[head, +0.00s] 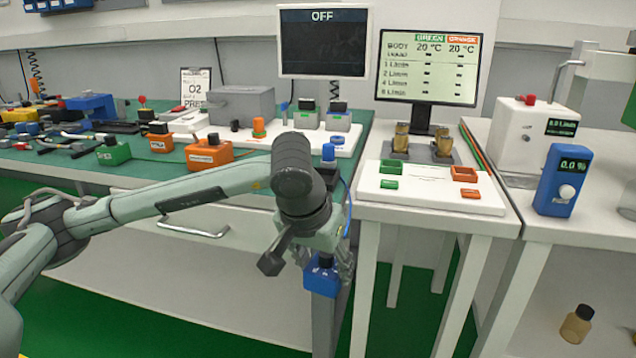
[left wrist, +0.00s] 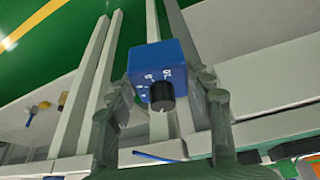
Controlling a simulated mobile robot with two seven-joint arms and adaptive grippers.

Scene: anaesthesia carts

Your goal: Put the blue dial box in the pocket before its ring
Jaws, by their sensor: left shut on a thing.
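The blue dial box (head: 322,281) hangs in my left gripper (head: 325,258), in front of the bench's right end and below its top. In the left wrist view the blue box (left wrist: 151,58) sits between the two fingers, its black knob and white marks facing the camera. My left gripper is shut on it. A white board (head: 255,143) lies on the green bench top. A small blue ring-like piece (head: 337,140) is on its right part. Any pocket before that piece is too small to tell or hidden behind my arm. My right gripper is not in view.
A white table (head: 400,212) to the right bears a board with green (head: 389,184) and orange (head: 470,194) pieces. Orange (head: 208,152) and green (head: 113,151) dial boxes stand on the bench. A blue meter (head: 562,180) stands far right. A bottle (head: 577,325) is low at the right.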

